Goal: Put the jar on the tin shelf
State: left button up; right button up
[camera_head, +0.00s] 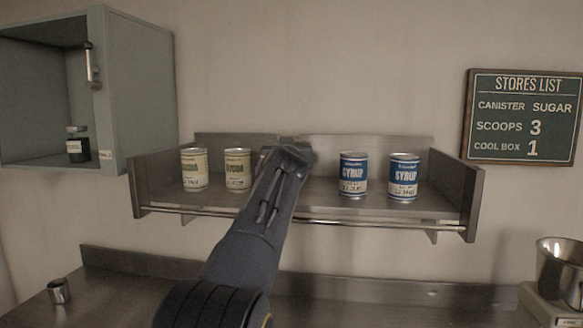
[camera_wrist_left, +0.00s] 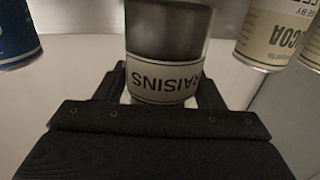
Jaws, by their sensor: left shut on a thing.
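The jar (camera_wrist_left: 168,45) is dark with a pale "RAISINS" label, which reads upside down in the left wrist view. My left gripper (camera_wrist_left: 165,98) is shut on it, with a finger on each side. In the head view my left gripper (camera_head: 288,152) is over the middle of the tin shelf (camera_head: 325,206), and its arm hides the jar. The jar is between the cocoa tins (camera_head: 238,170) and the blue syrup tins (camera_head: 353,175). I cannot tell whether its base touches the shelf. My right gripper is not in view.
The shelf has end walls and a front rail (camera_head: 380,224). An open wall cabinet (camera_head: 140,85) at left holds another dark jar (camera_head: 77,148). A small metal cup (camera_head: 59,291) and a metal bowl (camera_head: 562,268) are below. A stores list sign (camera_head: 525,117) hangs at right.

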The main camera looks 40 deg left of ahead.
pick_arm(q)
jog(key=shift+w+f, duration=0.15)
jog(key=shift+w, duration=0.05)
jog(key=f, duration=0.3)
jog(key=shift+w+d+f+b, duration=0.15)
jog(key=shift+w+f+b, duration=0.15)
jog(key=shift+w, duration=0.1)
jog(key=shift+s+f, duration=0.1)
jog(key=shift+f, duration=0.05)
jog(key=shift+f, duration=0.15)
jog(key=o, duration=1.3)
